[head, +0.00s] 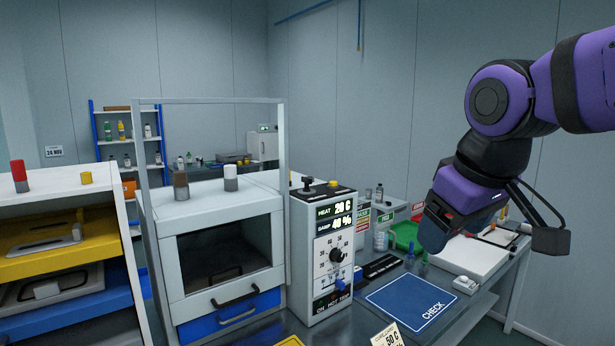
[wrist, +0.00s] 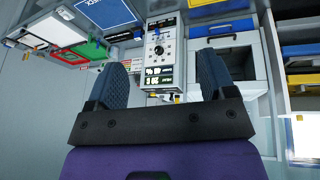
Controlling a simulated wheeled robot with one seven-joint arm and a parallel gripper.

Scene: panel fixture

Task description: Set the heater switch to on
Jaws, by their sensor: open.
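The white control unit (head: 318,262) stands on the bench, with lit displays reading HEAT 20 C and 40 %. A black dial (head: 336,255) sits on its front. Below it are a blue knob or lever (head: 338,284) and a dark labelled strip (head: 333,301) with small print that seems to include ON. I cannot tell which control is the heater switch or its setting. My gripper (head: 434,232) is open and empty, above and right of the unit. In the wrist view the unit (wrist: 172,50) appears upside down between my open fingers (wrist: 163,75), apart from them.
A white cabinet (head: 230,208) with a blue drawer stands left of the unit. A blue CHECK mat (head: 403,303) lies to the right, with a dark bar (head: 381,266) behind it. A green tray (head: 405,236) and a white board (head: 468,255) lie farther right. Space before the unit's front looks clear.

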